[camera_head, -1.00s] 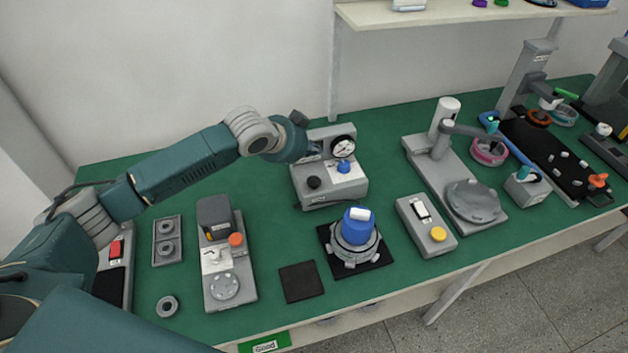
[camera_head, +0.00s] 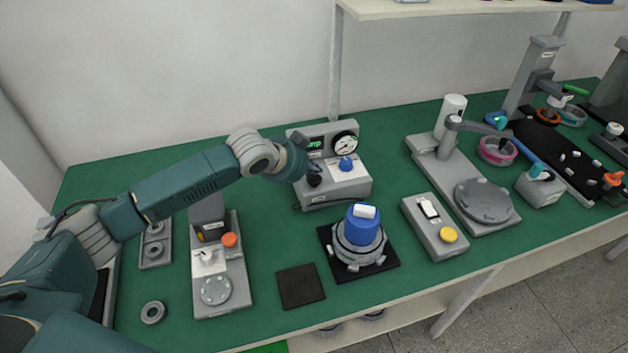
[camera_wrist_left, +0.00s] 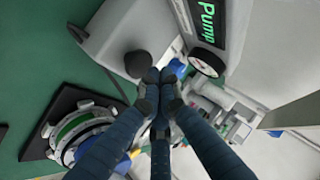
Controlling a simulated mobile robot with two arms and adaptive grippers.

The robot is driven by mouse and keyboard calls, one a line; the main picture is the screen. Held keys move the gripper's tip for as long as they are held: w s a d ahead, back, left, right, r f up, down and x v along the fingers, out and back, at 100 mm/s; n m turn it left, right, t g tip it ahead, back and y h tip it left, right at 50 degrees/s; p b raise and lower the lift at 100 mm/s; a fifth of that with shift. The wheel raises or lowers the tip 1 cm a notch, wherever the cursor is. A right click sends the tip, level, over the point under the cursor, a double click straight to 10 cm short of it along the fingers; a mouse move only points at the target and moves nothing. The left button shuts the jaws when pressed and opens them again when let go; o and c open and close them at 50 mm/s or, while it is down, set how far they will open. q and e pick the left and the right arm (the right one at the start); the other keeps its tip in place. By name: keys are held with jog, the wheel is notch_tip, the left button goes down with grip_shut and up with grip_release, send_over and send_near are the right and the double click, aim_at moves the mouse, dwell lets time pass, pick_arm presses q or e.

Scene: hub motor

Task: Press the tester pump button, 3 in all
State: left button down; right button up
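The tester (camera_head: 335,195) is a grey box at the back middle of the table, with a round gauge (camera_head: 345,144), a green-lit screen (camera_head: 316,143) that reads "Pump" in the wrist view, a black knob-like button (camera_head: 314,180) and a blue knob (camera_head: 346,164). Which one is the pump button is not labelled. My left gripper (camera_head: 311,172) is over the tester's left front, close by the black button. In the wrist view its fingers (camera_wrist_left: 160,78) are drawn together with nothing held, just beside the black button (camera_wrist_left: 138,63); contact cannot be told. My right gripper is out of view.
A grey hub with a blue top (camera_head: 362,227) stands on a black mat (camera_head: 387,262) in front of the tester. A switch box with a yellow button (camera_head: 447,234) is to its right. A grey fixture with an orange knob (camera_head: 229,240) is at left.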

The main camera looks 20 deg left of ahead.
aim_at(316, 178)
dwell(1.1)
pick_arm(q)
jog(key=shift+f, duration=0.1)
jog(key=shift+f, duration=0.25)
jog(key=shift+f, duration=0.2)
dwell(0.5)
jog(key=shift+s+f, duration=0.1)
jog(key=shift+f, duration=0.85)
dwell(0.6)
jog(key=shift+r, duration=0.1)
jog(key=shift+r+p, duration=1.2)
jog(key=shift+r, duration=0.15)
